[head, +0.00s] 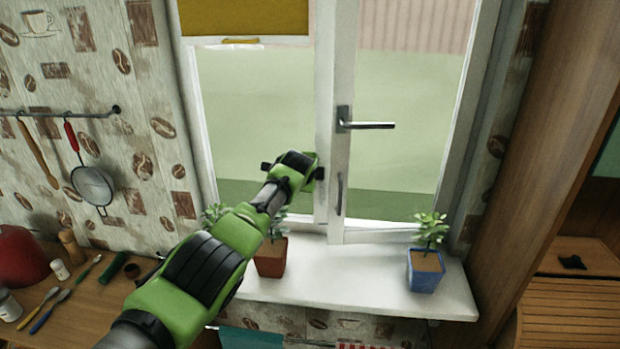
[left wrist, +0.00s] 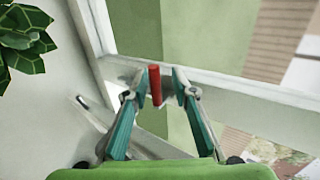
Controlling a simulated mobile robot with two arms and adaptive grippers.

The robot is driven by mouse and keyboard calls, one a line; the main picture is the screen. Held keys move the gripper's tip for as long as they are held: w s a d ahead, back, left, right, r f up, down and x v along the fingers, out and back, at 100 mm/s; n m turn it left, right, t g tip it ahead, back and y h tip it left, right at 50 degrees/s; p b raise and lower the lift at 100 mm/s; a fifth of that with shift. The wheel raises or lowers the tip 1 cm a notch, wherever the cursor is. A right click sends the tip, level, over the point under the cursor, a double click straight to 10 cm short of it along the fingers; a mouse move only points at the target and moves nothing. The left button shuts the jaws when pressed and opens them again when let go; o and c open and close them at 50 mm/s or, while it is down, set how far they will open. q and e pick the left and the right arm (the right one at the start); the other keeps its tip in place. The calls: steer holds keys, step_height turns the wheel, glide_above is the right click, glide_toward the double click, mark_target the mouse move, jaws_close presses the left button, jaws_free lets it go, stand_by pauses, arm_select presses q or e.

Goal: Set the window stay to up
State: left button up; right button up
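The window (head: 330,120) is in the middle of the head view, with white frames. A lever handle (head: 367,125) points right, about level, on the right-hand sash. A thin grey vertical fitting (head: 340,195) is lower on that sash; I cannot tell whether it is the stay. My left gripper end (head: 292,172) is at the left of the middle frame, its fingers hidden behind the wrist. In the left wrist view my left gripper (left wrist: 157,85) is open, with a small upright red piece (left wrist: 155,85) between its teal fingers. A gap shows beside it; whether it belongs to the stay is unclear. My right gripper is not in view.
A plant in a brown pot (head: 271,258) stands on the sill (head: 335,285) close to my arm. A plant in a blue pot (head: 425,272) stands at the sill's right. Leaves (left wrist: 25,40) show at upper left in the wrist view. The sill between the pots is clear.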

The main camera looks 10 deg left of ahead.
arm_select(q)
steer(key=shift+f, duration=0.15)
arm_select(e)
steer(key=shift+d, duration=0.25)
arm_select(q)
steer(key=shift+s+f, duration=0.15)
steer(key=shift+f, duration=0.1)
